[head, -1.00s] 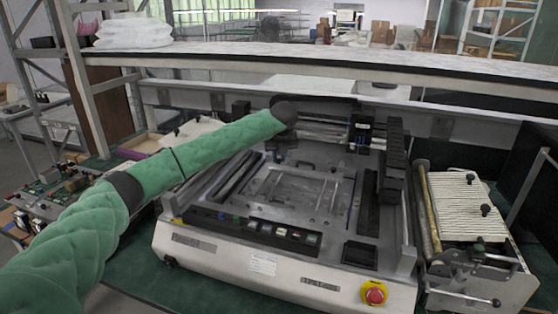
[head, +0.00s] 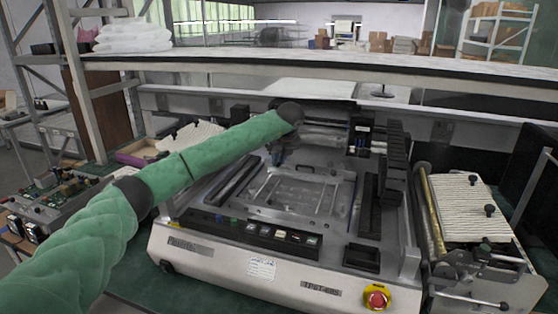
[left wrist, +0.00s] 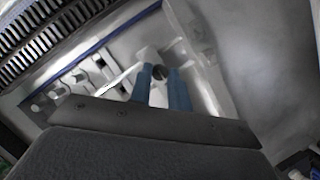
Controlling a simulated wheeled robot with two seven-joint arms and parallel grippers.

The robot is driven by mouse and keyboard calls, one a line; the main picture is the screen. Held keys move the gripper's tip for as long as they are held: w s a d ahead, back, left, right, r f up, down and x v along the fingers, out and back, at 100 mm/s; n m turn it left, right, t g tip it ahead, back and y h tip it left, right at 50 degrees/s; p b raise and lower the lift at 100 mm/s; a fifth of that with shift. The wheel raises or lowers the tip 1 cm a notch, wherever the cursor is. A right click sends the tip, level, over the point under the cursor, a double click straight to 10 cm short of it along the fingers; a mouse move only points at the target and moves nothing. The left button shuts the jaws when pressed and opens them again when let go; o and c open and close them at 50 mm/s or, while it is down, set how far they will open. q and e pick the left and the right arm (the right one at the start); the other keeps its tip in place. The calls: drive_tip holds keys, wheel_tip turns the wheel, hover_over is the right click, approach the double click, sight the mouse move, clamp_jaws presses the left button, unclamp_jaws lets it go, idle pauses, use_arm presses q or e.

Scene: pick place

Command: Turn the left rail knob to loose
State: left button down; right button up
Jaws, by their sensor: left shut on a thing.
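My left arm reaches in from the left over the silver printing machine (head: 205,262), and its wrist is above the machine's back. In the head view the gripper is small and dark below the wrist, and the knob cannot be made out. My right gripper is not in view.
A red emergency stop button (head: 377,297) is on the machine's front right. A row of dark blocks (head: 393,160) stands on its right side. A ribbed white conveyor unit (head: 468,205) is at the right. A long shelf (head: 330,65) runs across above the back.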

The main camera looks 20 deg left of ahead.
use_arm(q)
drive_tip(key=c, duration=1.3)
unclamp_jaws()
drive_tip(key=b+v, duration=0.1)
drive_tip(key=v, duration=0.6)
drive_tip(key=shift+r+b, duration=0.35)
drive_tip(key=shift+r, duration=0.05)
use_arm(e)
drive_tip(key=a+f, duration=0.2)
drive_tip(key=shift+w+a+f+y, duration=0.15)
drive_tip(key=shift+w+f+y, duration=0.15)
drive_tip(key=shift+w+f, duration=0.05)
